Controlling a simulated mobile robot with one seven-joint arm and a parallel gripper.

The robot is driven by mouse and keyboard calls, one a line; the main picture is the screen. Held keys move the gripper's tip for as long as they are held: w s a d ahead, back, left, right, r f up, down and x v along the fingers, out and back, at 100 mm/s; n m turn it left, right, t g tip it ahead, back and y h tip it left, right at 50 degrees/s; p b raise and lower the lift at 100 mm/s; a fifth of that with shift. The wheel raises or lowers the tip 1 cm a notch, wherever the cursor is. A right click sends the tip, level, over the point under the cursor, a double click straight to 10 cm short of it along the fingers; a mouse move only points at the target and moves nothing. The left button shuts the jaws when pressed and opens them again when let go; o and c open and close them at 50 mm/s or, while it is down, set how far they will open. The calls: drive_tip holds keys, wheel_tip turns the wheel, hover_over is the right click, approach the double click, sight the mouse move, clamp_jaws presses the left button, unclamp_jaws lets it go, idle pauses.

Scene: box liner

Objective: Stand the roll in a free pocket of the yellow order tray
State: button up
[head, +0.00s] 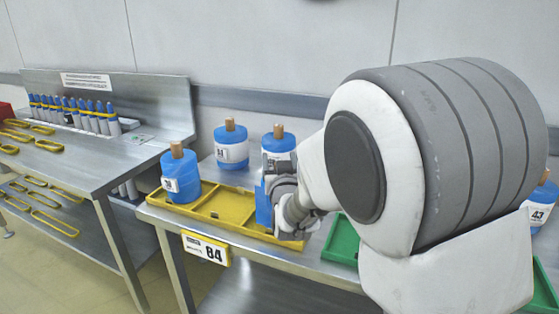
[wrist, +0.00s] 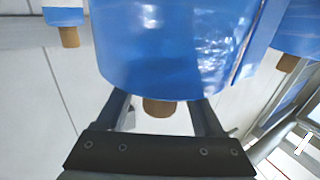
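In the wrist view a blue roll (wrist: 170,45) with a brown core fills the middle, between the two fingers of my gripper (wrist: 160,115). The fingers appear closed on it, though the roll hides their tips. In the head view my gripper (head: 282,180) is over the right part of the yellow order tray (head: 232,207), labelled 84. Blue shows beside and above the gripper (head: 264,207); I cannot tell whether this is all one roll. Another blue roll (head: 181,178) stands upright in the tray's left pocket. The middle pocket looks empty; my arm hides the right end.
A blue roll (head: 231,150) stands behind the tray. A green tray (head: 342,240) lies to the right, partly behind my arm, with another roll (head: 543,200) at the far right. A left bench (head: 85,155) holds several blue-topped cylinders and yellow loops.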

drive_tip(key=shift+r, duration=0.1)
drive_tip(key=shift+s+r, duration=0.1)
drive_tip(key=shift+s, duration=0.05)
drive_tip(key=s+d+g+h, duration=0.1)
drive_tip(key=s+d+g, duration=0.3)
drive_tip(key=s, duration=0.7)
drive_tip(key=s+d+f+m+g+p, duration=0.1)
drive_tip(key=s+d+g, duration=0.3)
drive_tip(key=s+d, duration=0.3)
drive_tip(key=s+d+g+h+p, duration=0.1)
drive_tip(key=s+d+g, duration=0.3)
drive_tip(key=s, duration=1.2)
drive_tip(key=shift+s+d+f+m+h, duration=0.15)
drive_tip(key=shift+s+d+m+h, duration=0.2)
drive_tip(key=shift+d, duration=0.7)
